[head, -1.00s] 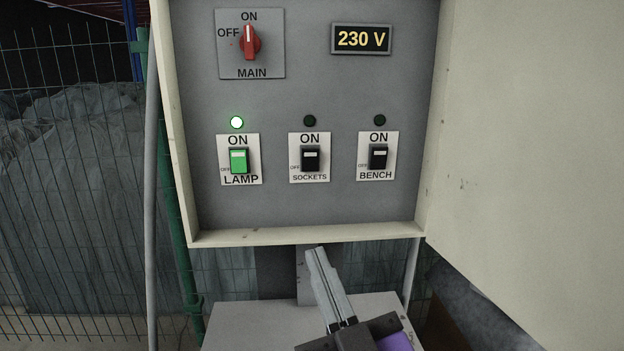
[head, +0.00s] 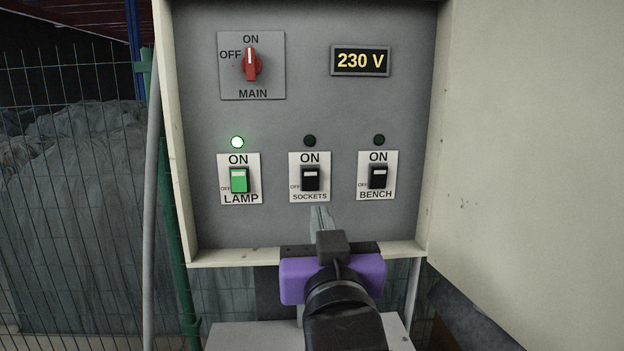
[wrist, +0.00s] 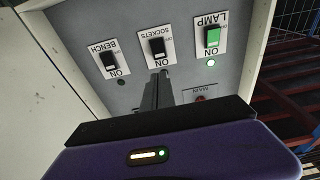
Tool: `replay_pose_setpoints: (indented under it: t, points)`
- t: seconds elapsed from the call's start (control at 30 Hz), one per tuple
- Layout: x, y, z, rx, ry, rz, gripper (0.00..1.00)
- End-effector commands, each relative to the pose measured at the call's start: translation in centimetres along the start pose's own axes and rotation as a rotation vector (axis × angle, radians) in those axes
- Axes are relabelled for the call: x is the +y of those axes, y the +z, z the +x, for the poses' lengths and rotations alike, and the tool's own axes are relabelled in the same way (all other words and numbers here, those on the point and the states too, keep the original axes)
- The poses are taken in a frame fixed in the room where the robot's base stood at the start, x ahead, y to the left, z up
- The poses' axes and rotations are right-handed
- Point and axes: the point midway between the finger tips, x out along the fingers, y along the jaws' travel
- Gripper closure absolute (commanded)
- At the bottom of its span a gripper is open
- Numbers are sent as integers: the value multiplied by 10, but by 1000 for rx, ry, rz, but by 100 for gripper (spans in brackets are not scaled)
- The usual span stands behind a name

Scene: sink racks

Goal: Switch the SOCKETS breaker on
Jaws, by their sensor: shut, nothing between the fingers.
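The SOCKETS breaker (head: 310,180) is a black rocker on a white plate in the middle of the row, and its lamp (head: 310,140) above is dark. It also shows in the wrist view (wrist: 157,47). My gripper (head: 318,210) is shut and empty, its fingertips just below the SOCKETS plate in the head view. In the wrist view the fingers (wrist: 160,76) point toward the panel near the ON end of that plate. I cannot tell whether the tips touch anything.
The green LAMP breaker (head: 239,180) is on the left with its lamp lit. The black BENCH breaker (head: 378,177) is on the right, its lamp dark. The red MAIN knob (head: 250,64) points up to ON. A display (head: 360,61) reads 230 V. The open cabinet door (head: 530,150) stands at right.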

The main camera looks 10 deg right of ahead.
Motion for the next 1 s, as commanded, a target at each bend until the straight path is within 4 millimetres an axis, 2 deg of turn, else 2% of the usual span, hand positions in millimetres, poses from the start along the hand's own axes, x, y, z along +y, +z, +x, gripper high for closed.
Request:
replay_pose_setpoints:
  t: [0.23,0.37,0.8,1.0]
  points:
    - [0,0,2,1,0,0,100]
    - [0,-2,13,1,1,-1,100]
    - [0,-3,96,0,0,0,100]
    - [0,-3,126,0,0,0,100]
